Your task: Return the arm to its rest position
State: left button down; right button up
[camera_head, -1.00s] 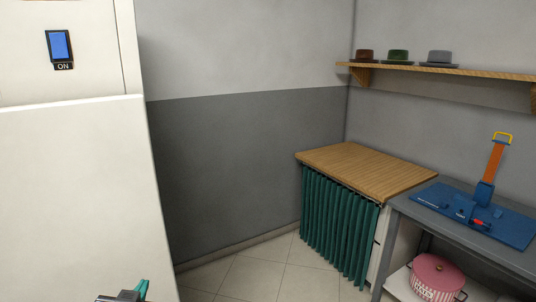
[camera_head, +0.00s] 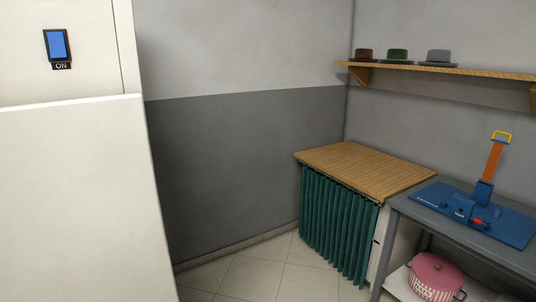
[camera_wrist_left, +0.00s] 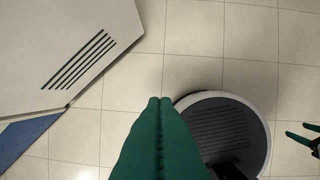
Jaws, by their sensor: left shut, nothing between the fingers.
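My left gripper (camera_wrist_left: 160,100) shows in the left wrist view as two green fingers pressed together, shut and empty. It points up the picture over the tiled floor and is out of the head view. My right gripper (camera_wrist_left: 302,134) shows small at the right edge of the left wrist view. Its green fingers stand apart, with nothing seen between them.
A white machine with a blue switch (camera_head: 57,45) marked ON fills the left of the head view. A wooden-topped counter (camera_head: 365,168) with a green curtain and a grey table (camera_head: 425,217) stand at right. Tiled floor (camera_head: 255,278) between is clear.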

pick_arm(q)
jog(key=s+f, duration=0.3)
jog(key=f, duration=1)
jog(key=s+a+f+g, duration=0.2)
jog(key=s+a+f, duration=0.1)
jog(key=s+f, duration=1.2)
jog(key=shift+s+a+f, duration=0.15)
jog(key=shift+s+f, duration=0.2)
jog(key=shift+s, duration=0.3)
